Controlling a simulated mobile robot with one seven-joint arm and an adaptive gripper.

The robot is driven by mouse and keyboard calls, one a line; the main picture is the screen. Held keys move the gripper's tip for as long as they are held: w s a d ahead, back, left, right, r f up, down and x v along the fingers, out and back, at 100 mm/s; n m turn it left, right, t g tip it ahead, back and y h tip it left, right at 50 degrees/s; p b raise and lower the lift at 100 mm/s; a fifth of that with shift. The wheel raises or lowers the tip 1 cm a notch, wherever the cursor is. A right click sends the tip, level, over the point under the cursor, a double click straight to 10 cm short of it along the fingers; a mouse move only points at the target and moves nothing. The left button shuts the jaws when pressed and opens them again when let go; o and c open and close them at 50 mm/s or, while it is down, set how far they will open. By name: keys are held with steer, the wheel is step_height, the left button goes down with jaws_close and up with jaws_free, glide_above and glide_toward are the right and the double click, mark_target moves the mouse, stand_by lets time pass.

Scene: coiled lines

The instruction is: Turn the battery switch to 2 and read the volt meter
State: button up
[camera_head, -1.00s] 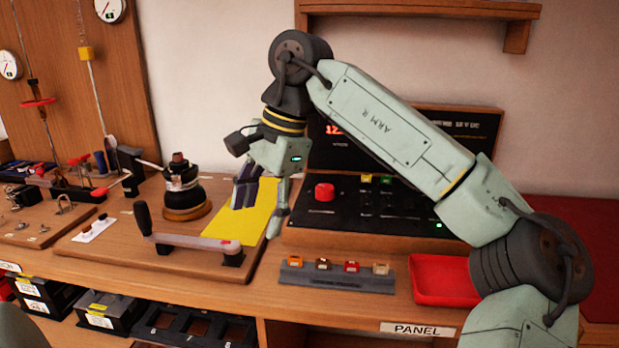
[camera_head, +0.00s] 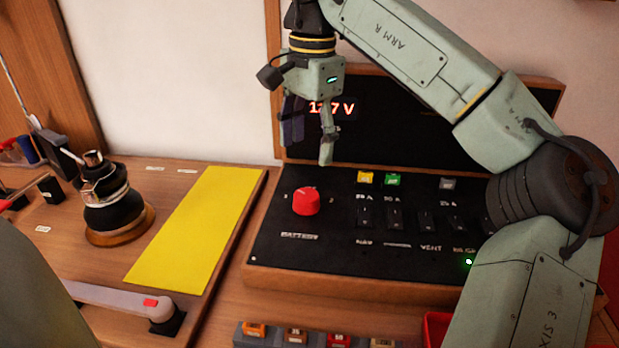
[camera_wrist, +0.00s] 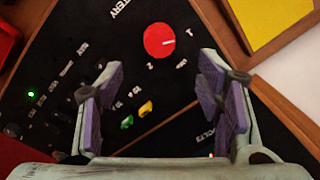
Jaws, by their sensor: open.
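The battery switch is a red round knob (camera_head: 306,202) at the left of the black panel (camera_head: 270,245). In the wrist view the knob (camera_wrist: 158,41) has a white pointer line aimed to the picture's right, away from the mark 2. My gripper (camera_head: 308,143) is above and behind the knob, apart from it. In the wrist view my gripper (camera_wrist: 158,62) has its purple-padded fingers wide apart with nothing between them.
Yellow and green blocks (camera_head: 392,179) and several black switches (camera_head: 394,218) lie right of the knob. A yellow mat (camera_head: 195,228) and a black winch (camera_head: 113,205) are to the left. Coloured fuses (camera_head: 297,335) sit below the panel.

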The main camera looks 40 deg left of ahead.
mark_target(306, 195)
steer(key=f, duration=0.7)
steer(key=f+p, duration=0.1)
steer(key=f, duration=0.2)
steer(key=shift+a+f, duration=0.25)
steer(key=shift+f, duration=0.05)
steer(key=shift+c, duration=0.4)
steer(key=c, duration=1.1)
